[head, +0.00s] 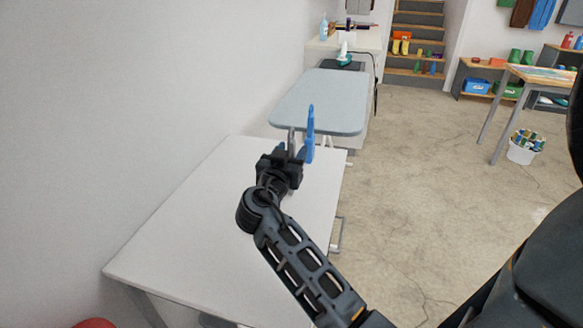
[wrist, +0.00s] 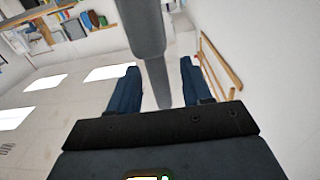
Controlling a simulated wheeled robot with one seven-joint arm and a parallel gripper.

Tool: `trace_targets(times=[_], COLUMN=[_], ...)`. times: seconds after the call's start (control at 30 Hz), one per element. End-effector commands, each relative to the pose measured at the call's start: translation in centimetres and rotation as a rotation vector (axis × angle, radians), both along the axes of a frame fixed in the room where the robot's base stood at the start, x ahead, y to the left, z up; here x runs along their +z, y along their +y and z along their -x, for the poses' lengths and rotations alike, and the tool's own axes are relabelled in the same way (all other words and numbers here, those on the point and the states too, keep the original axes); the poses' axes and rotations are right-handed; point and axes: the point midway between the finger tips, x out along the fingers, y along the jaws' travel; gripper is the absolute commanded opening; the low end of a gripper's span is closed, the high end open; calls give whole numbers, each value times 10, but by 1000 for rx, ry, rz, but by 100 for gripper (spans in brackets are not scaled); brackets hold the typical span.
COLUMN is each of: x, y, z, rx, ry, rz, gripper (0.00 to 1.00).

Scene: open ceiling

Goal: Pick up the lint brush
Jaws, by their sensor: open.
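My gripper (head: 293,152) is raised over the far part of the white table in the head view. Its two dark blue fingers stand apart in the wrist view (wrist: 163,88). A slim grey shape, seemingly the lint brush (wrist: 153,60), comes down from the top edge of the wrist view into the gap between them. It also shows as a small grey upright piece (head: 291,141) in the head view. A bright blue upright piece (head: 311,128) stands just right of it; I cannot tell whether it belongs to the brush or a finger. Contact with the fingers cannot be told.
The white table (head: 190,240) is bare in front of my arm. A grey-blue ironing board (head: 320,98) stands beyond it, with a counter (head: 320,48) behind. A plain wall runs along the left. Open floor (head: 430,180) lies to the right, with a white bucket (head: 520,152).

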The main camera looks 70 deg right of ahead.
Motion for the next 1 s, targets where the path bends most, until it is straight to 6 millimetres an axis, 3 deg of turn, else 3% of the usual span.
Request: trace_targets(times=[0.2, 0.43, 0.93, 1.0], x=[1, 0, 0, 0], y=[-22, -23, -22, -22], z=[-1, -1, -1, -1], rx=[-1, 0, 0, 0], ry=[0, 0, 0, 0], rz=[-1, -1, -1, -1], gripper=[49, 49, 2, 0])
